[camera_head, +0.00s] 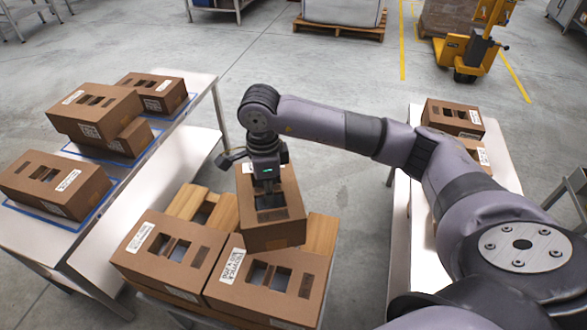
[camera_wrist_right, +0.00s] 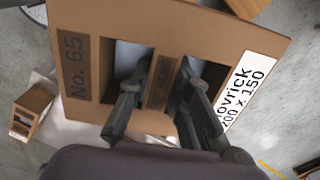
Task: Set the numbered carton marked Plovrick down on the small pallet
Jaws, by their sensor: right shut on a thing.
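The Plovrick carton (camera_head: 274,226) is brown, with two openings in its top. In the right wrist view the carton (camera_wrist_right: 205,35) shows "No. 65" and a white label ending in "ovrick". My right gripper (camera_head: 268,188) is shut on the strip between the openings; its fingers (camera_wrist_right: 163,85) reach into them. The carton hangs over the back middle of the small wooden pallet (camera_head: 322,232), behind two cartons on it, a left one (camera_head: 140,262) and a right one (camera_head: 240,300). Whether its underside touches the pallet is hidden. My left gripper is not in view.
A left table (camera_head: 205,88) holds several cartons, some stacked, within blue outlines. A right white table (camera_head: 402,230) carries more cartons (camera_head: 453,117), partly behind my right arm. Bare pallet slats (camera_head: 186,202) show at the back left. A yellow pallet truck (camera_head: 468,50) stands far behind.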

